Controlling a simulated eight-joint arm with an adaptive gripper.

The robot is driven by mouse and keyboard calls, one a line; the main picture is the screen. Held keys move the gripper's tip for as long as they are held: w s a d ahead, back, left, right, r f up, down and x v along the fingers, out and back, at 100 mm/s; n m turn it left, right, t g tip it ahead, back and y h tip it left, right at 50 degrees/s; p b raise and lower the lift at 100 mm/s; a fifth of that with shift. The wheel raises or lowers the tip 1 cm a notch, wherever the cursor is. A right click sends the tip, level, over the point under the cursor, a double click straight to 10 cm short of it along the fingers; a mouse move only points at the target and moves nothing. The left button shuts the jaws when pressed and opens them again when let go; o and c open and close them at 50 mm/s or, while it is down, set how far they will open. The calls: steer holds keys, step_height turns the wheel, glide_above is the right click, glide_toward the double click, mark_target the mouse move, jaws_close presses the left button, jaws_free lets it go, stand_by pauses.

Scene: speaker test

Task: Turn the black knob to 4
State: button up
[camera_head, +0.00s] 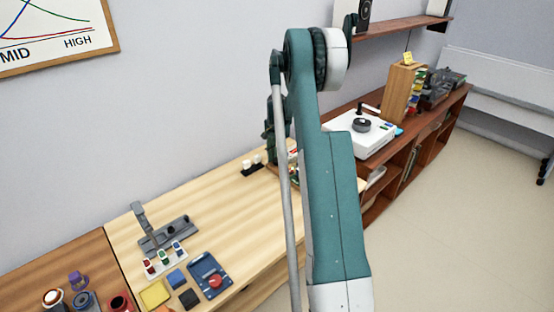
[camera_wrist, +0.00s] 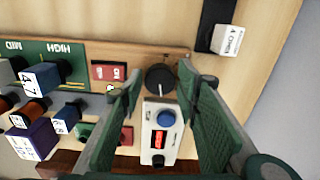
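A round black knob (camera_wrist: 159,77) with a pale pointer line shows in the wrist view, at the right end of a wooden panel. No numbers around it are readable. My gripper (camera_wrist: 162,88) is open, with one green finger on each side in the picture. The knob appears between the fingertips, and I cannot tell whether they touch it. Below the knob is a white box (camera_wrist: 146,138) with a blue button (camera_wrist: 166,118) and a red display (camera_wrist: 157,139). In the head view my arm hides the knob.
In the wrist view, other knobs and coloured blocks crowd the left, including a blue block (camera_wrist: 42,78) and a red switch plate (camera_wrist: 108,71). A white cube (camera_wrist: 226,40) sits upper right. In the head view, a white turntable (camera_head: 346,136) stands on the brown shelf behind my arm.

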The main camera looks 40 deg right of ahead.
mark_target(276, 160)
step_height(276, 160, up, 12)
stand_by(0.6)
steer(key=shift+f, duration=0.1)
stand_by(0.5)
steer(key=s+a+r+n+t, duration=0.1)
steer(key=s+a+r+n, duration=0.4)
steer(key=a, duration=0.6)
steer(key=s+a+r+t+h, duration=0.1)
steer(key=s+a+r, duration=0.2)
steer(key=a+r, duration=0.55)
steer(key=s+a+r+n+t, duration=0.1)
steer(key=s+a+r+n, duration=0.3)
steer(key=a, duration=0.8)
steer(key=s+a+f+n+t, duration=0.1)
steer(key=s+a+n, duration=0.3)
steer(key=s+a, duration=0.7)
steer(key=s+a+f+n+t+y, duration=0.1)
steer(key=s+a+f+n+t, duration=0.1)
steer(key=s+a, duration=0.9)
steer(key=shift+s+a+f+n+t, duration=0.2)
steer(key=shift+s+n+t, duration=0.4)
steer(key=shift+s+n, duration=0.75)
